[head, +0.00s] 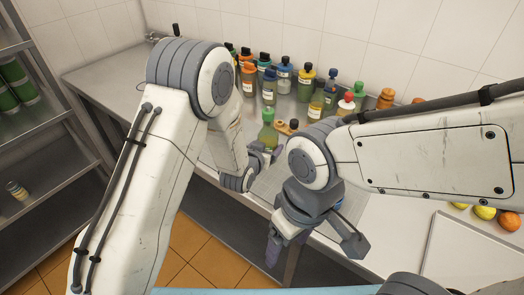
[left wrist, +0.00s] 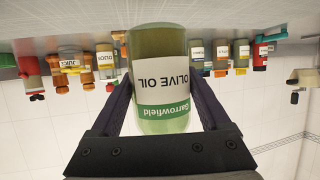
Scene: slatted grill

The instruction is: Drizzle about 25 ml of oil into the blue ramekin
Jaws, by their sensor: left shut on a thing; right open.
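An olive oil bottle (left wrist: 160,80) fills the middle of the left wrist view, between the two fingers of my left gripper (left wrist: 160,110). My right gripper (head: 314,242) is open and empty, low over the counter's front edge. A small blue patch (head: 339,204) shows behind the right gripper. It may be the blue ramekin, but most of it is hidden.
Several bottles with coloured caps (head: 306,83) stand along the wall at the back of the counter. A pale tray (head: 470,250) lies at the right, with round fruit (head: 484,212) behind it. A metal shelf (head: 30,120) stands at the left.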

